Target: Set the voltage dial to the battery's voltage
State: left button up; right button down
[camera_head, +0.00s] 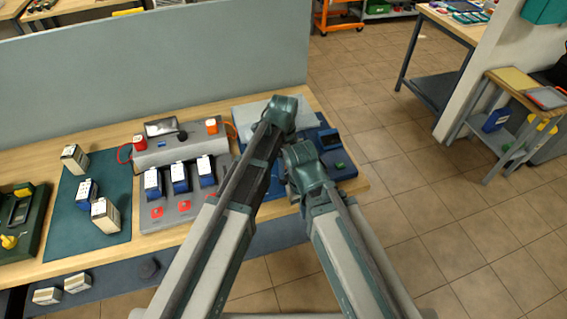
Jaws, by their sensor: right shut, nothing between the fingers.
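A blue device (346,170) with a small screen and a green button sits at the bench's right end, partly hidden by my arms. I cannot make out its voltage dial. My right gripper (293,188) is shut and empty at the device's near left part, mostly covered by my arm links; I cannot tell if it touches anything. My left arm reaches over the device's left side, and its gripper is hidden. Several blue batteries with white tops, including one battery (180,179), stand in a grey station (183,216). Their labels are too small to read.
The grey station has a display (161,127), a black knob (183,135) and red and orange parts. Left of it, a dark green mat (66,222) holds several boxy batteries. A green device (33,232) with a yellow knob stands far left. A grey partition (170,60) closes the back.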

pick_arm(q)
notch_tip(320, 180, up, 8)
jog(key=p, duration=0.6)
jog(key=shift+p, duration=0.35)
pick_arm(e)
notch_tip(320, 180, up, 8)
pick_arm(q)
jog(key=shift+f, duration=0.1)
pick_arm(e)
jog(key=shift+f, duration=0.1)
pick_arm(q)
jog(key=s+a+n, duration=0.6)
jog(key=a+n, duration=0.3)
jog(key=n, duration=0.1)
jog(key=s+a+n, duration=0.6)
jog(key=a+n, duration=0.2)
jog(key=n, duration=0.2)
jog(key=s+d+f+m+b, duration=0.2)
jog(key=d+f+b, duration=0.1)
jog(key=d, duration=0.2)
jog(key=s+d+f+m+y+b, duration=0.1)
jog(key=s+d+f+m+b, duration=0.1)
jog(key=d, duration=0.4)
jog(key=shift+s+f+b, duration=0.7)
jog(key=shift+f+b, duration=0.15)
jog(key=shift+b, duration=0.15)
pick_arm(e)
notch_tip(320, 180, down, 7)
